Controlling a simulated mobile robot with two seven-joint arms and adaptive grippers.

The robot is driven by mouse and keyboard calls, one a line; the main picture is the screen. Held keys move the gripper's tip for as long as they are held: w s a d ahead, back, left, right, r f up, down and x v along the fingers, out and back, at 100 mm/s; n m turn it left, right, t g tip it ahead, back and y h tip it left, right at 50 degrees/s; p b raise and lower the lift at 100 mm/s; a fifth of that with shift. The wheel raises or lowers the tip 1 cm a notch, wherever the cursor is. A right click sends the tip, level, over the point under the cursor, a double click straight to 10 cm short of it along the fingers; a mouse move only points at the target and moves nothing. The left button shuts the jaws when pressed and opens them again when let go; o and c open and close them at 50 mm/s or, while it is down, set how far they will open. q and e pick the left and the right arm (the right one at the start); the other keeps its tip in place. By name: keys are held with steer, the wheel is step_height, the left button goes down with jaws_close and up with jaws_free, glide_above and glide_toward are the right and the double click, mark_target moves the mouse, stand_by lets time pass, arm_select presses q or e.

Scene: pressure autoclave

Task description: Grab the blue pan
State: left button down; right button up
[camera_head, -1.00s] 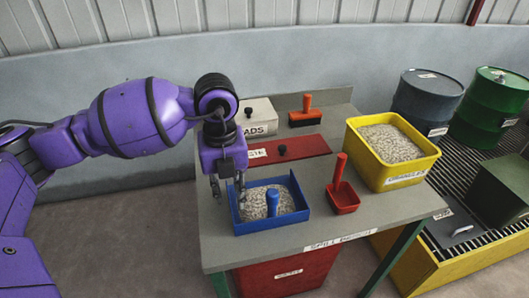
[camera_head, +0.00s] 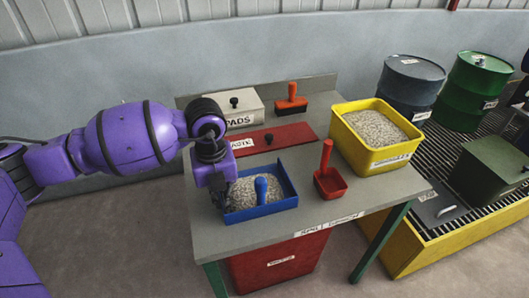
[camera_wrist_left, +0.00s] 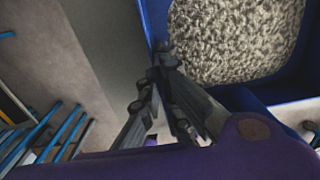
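The blue pan (camera_head: 276,207) is a square tray of pale granules on the grey table, with a blue-handled tool (camera_head: 262,188) standing in it. My left gripper (camera_head: 221,200) points down at the pan's left wall, its fingers low beside that wall and partly hidden. In the left wrist view, the fingers (camera_wrist_left: 155,78) meet the end of the visible blue wall (camera_wrist_left: 153,22), with granules to their right. The gap between the fingertips is unclear, so I cannot tell whether they grip the wall. My right gripper is not in view.
On the table (camera_head: 215,238) are a yellow granule bin (camera_head: 375,158), a red scoop (camera_head: 329,184), an orange-handled brush (camera_head: 291,105), a white pads box (camera_head: 240,106) and a red lid panel (camera_head: 290,138). Drums (camera_head: 410,85) stand to the right.

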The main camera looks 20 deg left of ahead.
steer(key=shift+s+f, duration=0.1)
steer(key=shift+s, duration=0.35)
